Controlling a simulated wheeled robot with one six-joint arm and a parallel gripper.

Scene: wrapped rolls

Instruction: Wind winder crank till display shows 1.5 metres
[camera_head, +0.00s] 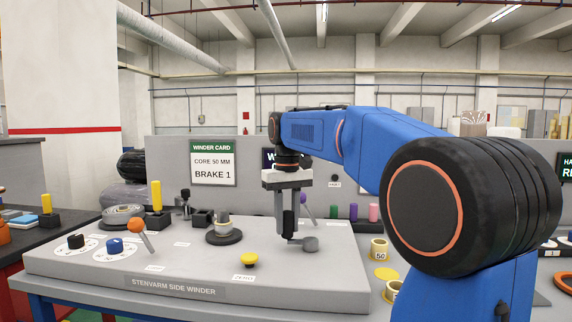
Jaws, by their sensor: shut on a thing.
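The grey winder (80,265) lies across the bench, labelled "STENVARM SIDE WINDER". My gripper (288,224) is over its right part, pointing down and shut on the dark upright crank handle (289,222). A short grey crank piece and its round hub (310,243) show just right of the fingertips. A small core on a dark round base (223,237) stands left of the gripper. A dark panel (267,160) starting with "W" is mostly hidden behind my arm. No metre reading is legible.
A yellow button (249,259) marked ZERO is in front. An orange-tipped lever (142,232), blue knob (115,245) and black knob (76,241) are left. A purple-tipped lever (307,211) stands behind the crank. The winder card (213,163) reads core 50 mm, brake 1.

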